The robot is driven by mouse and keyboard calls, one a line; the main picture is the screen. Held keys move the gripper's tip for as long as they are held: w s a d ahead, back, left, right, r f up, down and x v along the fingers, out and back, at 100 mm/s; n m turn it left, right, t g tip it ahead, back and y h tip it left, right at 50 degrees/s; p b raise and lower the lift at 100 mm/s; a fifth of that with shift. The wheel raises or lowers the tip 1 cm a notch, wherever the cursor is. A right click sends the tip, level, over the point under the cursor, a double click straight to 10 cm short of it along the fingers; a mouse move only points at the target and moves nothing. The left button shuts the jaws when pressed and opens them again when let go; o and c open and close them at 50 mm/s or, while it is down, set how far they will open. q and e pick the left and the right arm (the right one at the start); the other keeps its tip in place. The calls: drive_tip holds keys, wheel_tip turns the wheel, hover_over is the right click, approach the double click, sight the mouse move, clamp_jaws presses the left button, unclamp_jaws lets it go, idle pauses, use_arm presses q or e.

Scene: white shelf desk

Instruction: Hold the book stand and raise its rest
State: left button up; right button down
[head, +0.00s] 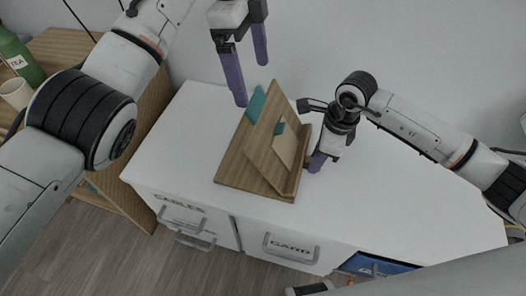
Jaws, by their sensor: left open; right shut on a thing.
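The wooden book stand (230,172) sits on the white desk top, left of its middle. Its wooden rest (264,125) is tilted up from the base, with teal parts at its upper edge and middle. My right gripper (314,163) is at the stand's right side, shut on the stand's edge; the exact contact is partly hidden. My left gripper (252,78) is open and empty, its purple fingers pointing down above and behind the stand's upper left. A gap shows between its fingers.
The white desk (400,200) is clear to the right of the stand. Labelled drawers with handles (290,250) are in its front. At the left, a wooden shelf unit (62,45) carries a green tea bottle (20,60) and a cream cup (16,93).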

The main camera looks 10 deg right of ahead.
use_arm(q)
drive_tip(key=shift+r, duration=0.25)
wheel_tip(320, 180, up, 12)
drive_tip(key=a, duration=0.1)
drive_tip(key=shift+w+a, duration=0.35)
drive_tip(key=shift+f, duration=0.1)
use_arm(e)
drive_tip(key=c, duration=1.4)
unclamp_jaws()
drive_tip(key=shift+c, duration=0.2)
